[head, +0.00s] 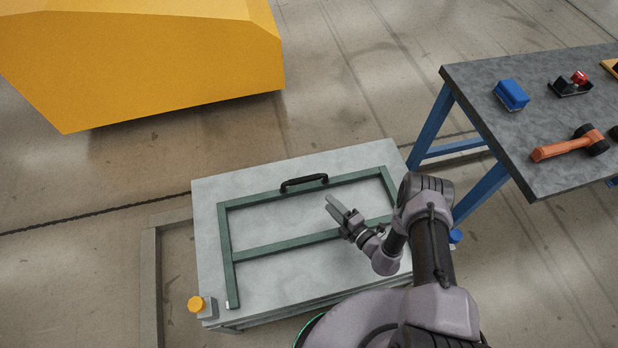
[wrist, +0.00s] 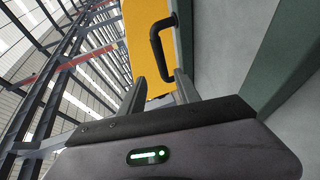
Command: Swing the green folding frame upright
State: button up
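The green folding frame (head: 285,245) lies flat on a light grey platform top (head: 270,278). A black handle (head: 304,183) stands on its far bar. In the wrist view the handle (wrist: 157,48) shows beyond the fingertips, and a green bar (wrist: 292,50) runs along the right. My gripper (head: 335,206) is over the right half of the frame, on the near side of the handle and apart from it. In the wrist view its two fingers (wrist: 159,80) are spread with nothing between them. The exact height of the fingertips above the platform is hard to tell.
A yellow knob (head: 195,304) sits at the platform's near left corner. A workbench (head: 560,110) with blue legs stands at the right, holding a blue box (head: 511,95) and an orange tool (head: 565,149). A large yellow body (head: 150,60) stands at the back left. Open floor lies between.

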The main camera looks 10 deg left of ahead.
aim_at(306, 180)
jog(key=b+x, duration=0.5)
jog(key=x, duration=0.9)
jog(key=shift+s+a+f, duration=0.1)
jog(key=shift+a+f, duration=0.1)
jog(key=shift+a, duration=0.1)
jog(key=shift+w+a+b, duration=0.3)
jog(key=shift+w, duration=0.05)
grip_shut()
